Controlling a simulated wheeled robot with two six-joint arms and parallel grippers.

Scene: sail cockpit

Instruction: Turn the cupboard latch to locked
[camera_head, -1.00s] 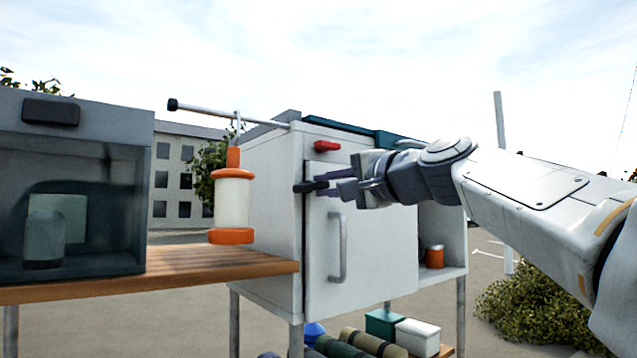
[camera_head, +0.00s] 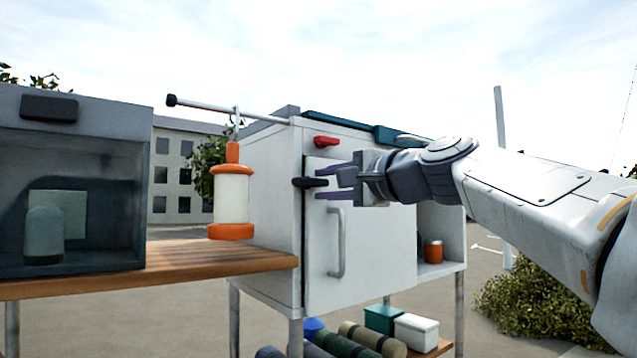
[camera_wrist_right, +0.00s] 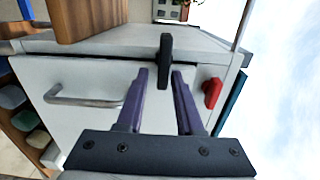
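The cupboard (camera_head: 265,210) is a white box on legs with a closed front door (camera_head: 385,245) and a grey bar handle (camera_head: 337,245). A black latch (camera_head: 310,182) lies level at the door's upper left edge; it also shows in the right wrist view (camera_wrist_right: 165,50). My right gripper (camera_head: 322,181) is open at the latch, with one purple finger above its line and one below. In the right wrist view, the latch's near end sits between the spread fingertips (camera_wrist_right: 160,75), with visible gaps. My left gripper is not in view.
A red knob (camera_head: 326,142) sits just above the door. An orange and white lantern (camera_head: 231,200) hangs from a rod left of the cupboard. A wooden counter (camera_head: 200,262) adjoins the cupboard's left side. Rolled items and boxes (camera_head: 415,335) lie below.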

